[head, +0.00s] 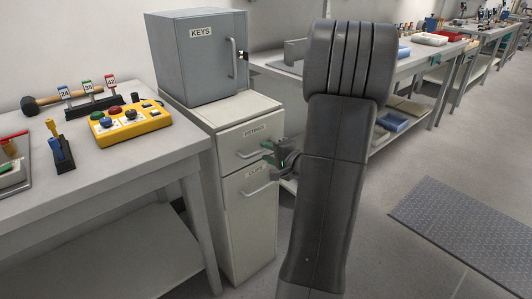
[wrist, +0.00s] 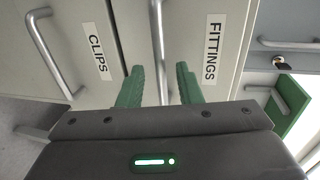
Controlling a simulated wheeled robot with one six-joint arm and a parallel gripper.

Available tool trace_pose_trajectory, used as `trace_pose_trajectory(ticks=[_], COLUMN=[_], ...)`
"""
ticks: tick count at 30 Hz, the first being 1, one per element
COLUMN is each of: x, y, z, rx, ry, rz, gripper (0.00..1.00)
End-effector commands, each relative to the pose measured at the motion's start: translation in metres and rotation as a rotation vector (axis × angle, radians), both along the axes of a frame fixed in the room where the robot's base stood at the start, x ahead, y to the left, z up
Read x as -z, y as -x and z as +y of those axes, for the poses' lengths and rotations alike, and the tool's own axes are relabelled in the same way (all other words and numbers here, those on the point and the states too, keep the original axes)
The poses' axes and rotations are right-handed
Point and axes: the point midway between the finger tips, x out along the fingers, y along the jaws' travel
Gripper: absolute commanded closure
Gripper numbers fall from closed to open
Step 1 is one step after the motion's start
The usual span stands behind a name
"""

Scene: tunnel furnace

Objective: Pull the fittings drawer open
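The fittings drawer (head: 231,143) is the upper drawer of a pale cabinet and carries a FITTINGS label. Its front looks flush with the cabinet in the head view. Its bar handle (wrist: 158,40) runs between the two green fingers of my gripper (wrist: 159,86) in the wrist view, with a gap on each side. My gripper (head: 270,152) is open around the handle at the drawer front in the head view. The label also shows in the wrist view (wrist: 213,48). My arm hides part of the scene right of the cabinet.
The clips drawer (head: 236,185) with its own handle (head: 258,190) lies just below. A grey KEYS cabinet (head: 190,70) stands on top. A workbench (head: 165,145) with a yellow control box (head: 130,122) is at left. Open floor (head: 420,180) lies at right.

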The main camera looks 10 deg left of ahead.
Motion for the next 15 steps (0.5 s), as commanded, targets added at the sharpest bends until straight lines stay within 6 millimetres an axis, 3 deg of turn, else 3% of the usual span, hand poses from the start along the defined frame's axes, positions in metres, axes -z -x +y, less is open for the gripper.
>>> trace_pose_trajectory(ticks=[13, 15], x=[0.0026, 0.0025], y=[-0.0080, -0.0080], z=[0.0103, 0.0103], rx=[0.000, 0.000], ry=[0.000, 0.000], rz=[0.000, 0.000], gripper=[0.68, 0.78])
